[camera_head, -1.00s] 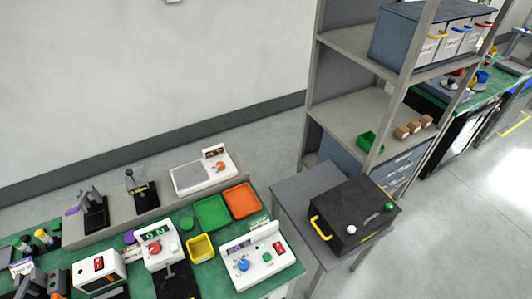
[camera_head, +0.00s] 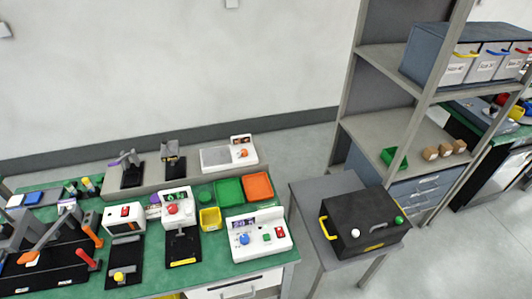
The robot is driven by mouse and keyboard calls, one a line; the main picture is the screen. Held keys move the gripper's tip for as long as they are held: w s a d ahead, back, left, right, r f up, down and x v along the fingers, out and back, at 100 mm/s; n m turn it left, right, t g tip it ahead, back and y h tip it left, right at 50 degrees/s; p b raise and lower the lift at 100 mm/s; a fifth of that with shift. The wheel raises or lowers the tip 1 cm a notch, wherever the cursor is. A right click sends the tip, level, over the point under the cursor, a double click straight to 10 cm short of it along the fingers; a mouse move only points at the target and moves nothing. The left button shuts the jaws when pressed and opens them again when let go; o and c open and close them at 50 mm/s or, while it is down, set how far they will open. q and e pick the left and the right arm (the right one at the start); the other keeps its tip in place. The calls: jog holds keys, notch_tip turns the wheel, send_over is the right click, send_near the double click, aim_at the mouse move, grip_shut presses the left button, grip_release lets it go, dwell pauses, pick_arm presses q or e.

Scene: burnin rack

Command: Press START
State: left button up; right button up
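No label reading START can be made out. A white control box (camera_head: 270,246) at the right front of the green bench has a blue knob (camera_head: 244,239), a green button (camera_head: 266,237) and a red switch (camera_head: 280,232). A white unit with a red knob (camera_head: 173,209) stands mid-bench. Neither of my grippers shows in the view.
The green bench (camera_head: 215,265) also carries a green tray (camera_head: 229,190), an orange tray (camera_head: 258,186), a yellow bin (camera_head: 210,219) and a black fixture (camera_head: 45,268) with orange and red handles. A grey shelf rack (camera_head: 375,125) stands behind the side table (camera_head: 305,195). Floor is free at the lower right.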

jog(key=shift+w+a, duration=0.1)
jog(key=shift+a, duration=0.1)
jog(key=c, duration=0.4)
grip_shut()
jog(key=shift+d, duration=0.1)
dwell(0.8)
